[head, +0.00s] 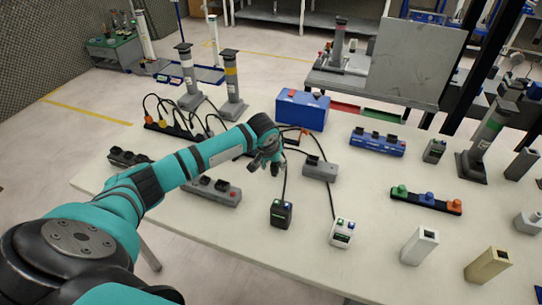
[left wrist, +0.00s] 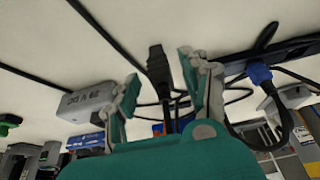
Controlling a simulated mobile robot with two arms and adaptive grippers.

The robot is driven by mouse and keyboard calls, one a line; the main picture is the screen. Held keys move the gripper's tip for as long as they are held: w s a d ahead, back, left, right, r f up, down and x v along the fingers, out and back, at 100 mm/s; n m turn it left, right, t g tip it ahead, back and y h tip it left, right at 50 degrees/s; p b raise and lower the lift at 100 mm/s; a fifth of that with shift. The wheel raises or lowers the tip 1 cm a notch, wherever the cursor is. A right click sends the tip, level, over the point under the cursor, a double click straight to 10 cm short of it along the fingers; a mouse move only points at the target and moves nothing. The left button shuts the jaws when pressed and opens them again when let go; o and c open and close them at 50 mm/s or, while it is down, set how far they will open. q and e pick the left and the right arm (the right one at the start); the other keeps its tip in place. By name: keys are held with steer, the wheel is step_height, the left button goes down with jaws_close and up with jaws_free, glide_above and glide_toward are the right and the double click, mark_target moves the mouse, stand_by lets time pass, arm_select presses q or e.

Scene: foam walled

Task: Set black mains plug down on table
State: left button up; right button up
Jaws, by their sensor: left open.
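The black mains plug (left wrist: 157,66) shows in the left wrist view between the two fingers of my left gripper (left wrist: 160,75), with its cable running back toward the palm. The fingers are spread, with a visible gap on both sides of the plug. The pale tabletop is behind it; I cannot tell whether the plug touches it. In the head view my left gripper (head: 265,164) is low over the middle of the white table (head: 330,215). There the plug cannot be made out clearly from the gripper. My right gripper is not in view.
A grey box (head: 320,168) stands right of my gripper, with a black charger (head: 281,213) and a white charger (head: 342,232) nearer. A grey socket strip (head: 213,191) lies under my forearm. A blue case (head: 302,109) stands behind. Cables cross the table; bare tabletop shows right of centre.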

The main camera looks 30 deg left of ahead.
arm_select(q)
steer(key=v, duration=1)
steer(key=shift+s+r, duration=0.2)
steer(key=shift+r, duration=0.15)
